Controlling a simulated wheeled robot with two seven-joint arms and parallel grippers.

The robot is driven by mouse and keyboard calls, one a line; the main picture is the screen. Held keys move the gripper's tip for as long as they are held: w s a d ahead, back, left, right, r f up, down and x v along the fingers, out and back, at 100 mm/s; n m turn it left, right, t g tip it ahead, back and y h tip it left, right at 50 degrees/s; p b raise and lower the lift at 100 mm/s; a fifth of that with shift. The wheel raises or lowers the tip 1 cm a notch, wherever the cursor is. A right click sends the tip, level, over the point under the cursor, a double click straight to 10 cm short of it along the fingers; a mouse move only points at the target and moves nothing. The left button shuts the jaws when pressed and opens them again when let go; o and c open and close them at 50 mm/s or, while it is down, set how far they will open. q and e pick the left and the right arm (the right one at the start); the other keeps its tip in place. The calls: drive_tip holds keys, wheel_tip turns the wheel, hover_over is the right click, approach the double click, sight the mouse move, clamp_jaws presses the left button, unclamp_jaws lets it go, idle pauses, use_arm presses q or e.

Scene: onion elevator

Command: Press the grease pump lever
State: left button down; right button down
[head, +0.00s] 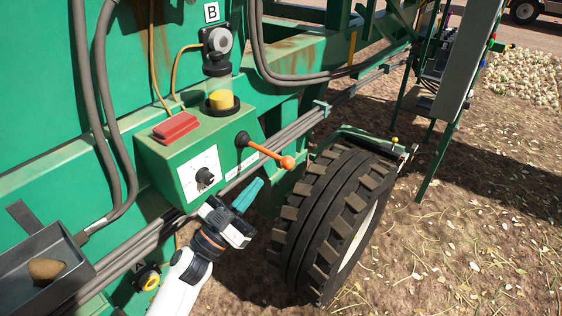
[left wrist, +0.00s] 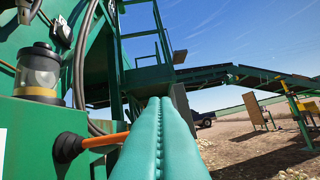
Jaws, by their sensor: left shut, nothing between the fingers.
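The grease pump lever (head: 268,151) is an orange rod with a round knob, coming out of a black rubber boot on the right side of a green box (head: 205,160). It slopes down to the right. My left gripper (head: 250,190) has teal fingers that are shut and empty, just below and left of the lever's knob in the head view. In the left wrist view the lever (left wrist: 103,140) runs from its boot toward the closed fingers (left wrist: 160,130), which hide its far end. I cannot tell whether they touch. My right gripper is not in view.
A large black tyre (head: 322,220) stands right of my gripper. Grey hoses and pipes run along the green machine. A metal tray (head: 40,265) is at lower left.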

use_arm(q)
wheel_tip(320, 180, up, 5)
drive_tip(key=p, duration=0.4)
hover_over(286, 167)
drive_tip(key=s, duration=0.2)
drive_tip(key=shift+w+a+f, duration=0.2)
drive_tip(key=shift+f, duration=0.4)
drive_tip(key=shift+w+a+f, duration=0.2)
drive_tip(key=shift+f, duration=0.35)
drive_tip(key=shift+w+a+f, duration=0.1)
drive_tip(key=shift+w+f, duration=0.05)
drive_tip(key=shift+f, duration=0.6)
drive_tip(key=shift+f, duration=0.1)
drive_tip(key=shift+f+m+g+h+b, duration=0.5)
drive_tip(key=shift+f+m+g+b, duration=0.2)
drive_tip(key=shift+f+m+b, duration=0.45)
wheel_tip(286, 167, down, 6)
drive_tip(key=a+m+g+h+b, duration=0.1)
drive_tip(key=m+g+b, duration=0.3)
drive_tip(key=m+b, duration=0.2)
drive_tip(key=shift+w+m+h, duration=0.35)
drive_tip(key=shift+m+h, duration=0.05)
drive_tip(key=shift+m, duration=0.25)
drive_tip(key=shift+r, duration=0.1)
